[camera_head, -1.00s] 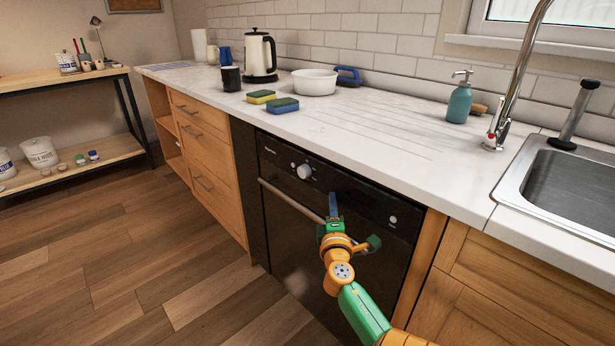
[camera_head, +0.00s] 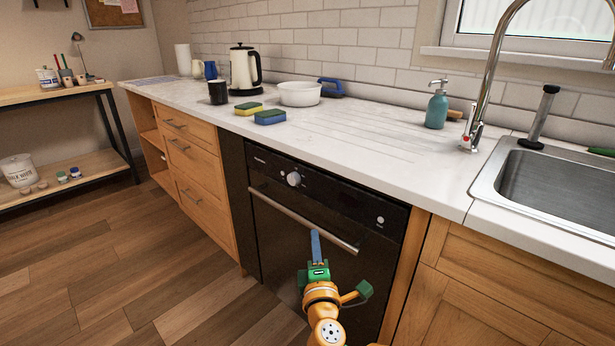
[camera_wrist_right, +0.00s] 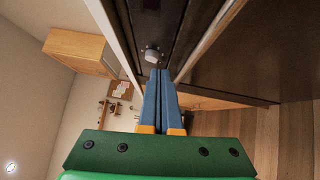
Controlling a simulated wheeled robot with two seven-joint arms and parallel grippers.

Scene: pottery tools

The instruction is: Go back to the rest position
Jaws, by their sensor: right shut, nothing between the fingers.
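My right gripper (camera_head: 316,245) is in front of the dark dishwasher or oven front, below the counter's edge. Its blue fingers point up and away, and nothing is between them. In the right wrist view the two blue fingers (camera_wrist_right: 160,100) lie together, shut, with the appliance's knob just beyond their tips. My left gripper is not in view.
The appliance (camera_head: 300,200) has a long bar handle (camera_head: 300,217) close to my right gripper. The white counter (camera_head: 370,155) holds sponges (camera_head: 270,117), a bowl (camera_head: 300,94), a kettle (camera_head: 243,70) and a soap bottle (camera_head: 437,108). A sink (camera_head: 560,180) is at right. Floor at left is clear.

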